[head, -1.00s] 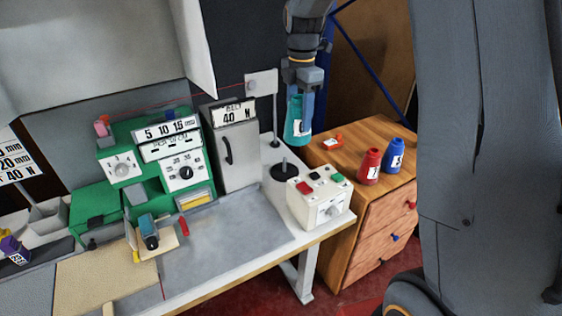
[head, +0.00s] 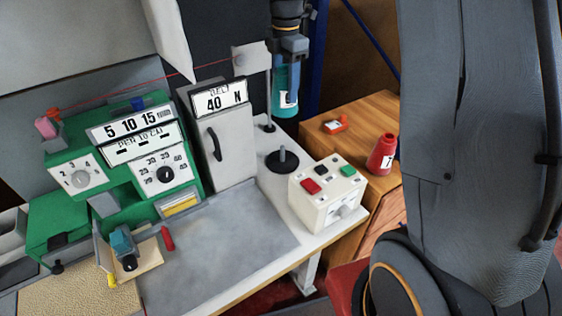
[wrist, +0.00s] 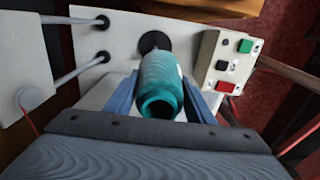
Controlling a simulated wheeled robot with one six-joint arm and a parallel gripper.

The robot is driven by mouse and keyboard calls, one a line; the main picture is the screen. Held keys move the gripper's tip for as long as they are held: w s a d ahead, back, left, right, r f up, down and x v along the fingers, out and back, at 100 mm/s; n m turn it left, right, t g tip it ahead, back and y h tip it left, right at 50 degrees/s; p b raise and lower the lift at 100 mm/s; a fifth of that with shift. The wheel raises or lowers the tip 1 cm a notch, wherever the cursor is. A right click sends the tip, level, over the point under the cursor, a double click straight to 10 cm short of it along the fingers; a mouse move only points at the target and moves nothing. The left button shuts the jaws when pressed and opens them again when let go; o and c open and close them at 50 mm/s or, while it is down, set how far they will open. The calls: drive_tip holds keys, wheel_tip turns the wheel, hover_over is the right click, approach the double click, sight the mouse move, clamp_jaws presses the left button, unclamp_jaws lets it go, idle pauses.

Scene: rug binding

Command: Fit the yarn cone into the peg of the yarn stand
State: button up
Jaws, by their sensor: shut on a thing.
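The teal yarn cone (head: 286,97) with a white label is held in my gripper (head: 288,68), which is shut on it. The wrist view shows the cone (wrist: 160,85) between the two fingers, its hollow end toward the camera. The yarn stand (head: 282,162) is a black round base with a short grey upright peg on the white table. In the head view the cone is in the air above and behind the stand, clear of the peg. In the wrist view the black base (wrist: 154,41) shows just past the cone's far end; the peg is hidden there.
A white control box (head: 327,193) with coloured buttons stands right beside the stand. A thin post (head: 268,100) and the grey belt unit (head: 222,140) stand at its left. A red cone (head: 381,154) is on the wooden cabinet.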

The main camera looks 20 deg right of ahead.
sight(283, 113)
drive_tip(key=f+b, duration=0.2)
drive_tip(key=f, duration=0.3)
drive_tip(key=w+f+b, duration=0.1)
drive_tip(key=f, duration=0.5)
drive_tip(key=w+f+b, duration=0.1)
drive_tip(key=f+b, duration=0.1)
drive_tip(key=f, duration=0.4)
drive_tip(key=shift+f+b, duration=0.2)
drive_tip(key=shift+b, duration=0.15)
drive_tip(key=shift+f+p, duration=0.5)
drive_tip(key=shift+f, duration=1.8)
drive_tip(key=o, duration=1.3)
drive_tip(key=shift+f, duration=0.1)
wheel_tip(283, 113, up, 12)
drive_tip(key=b, duration=0.3)
drive_tip(key=shift+s, duration=0.1)
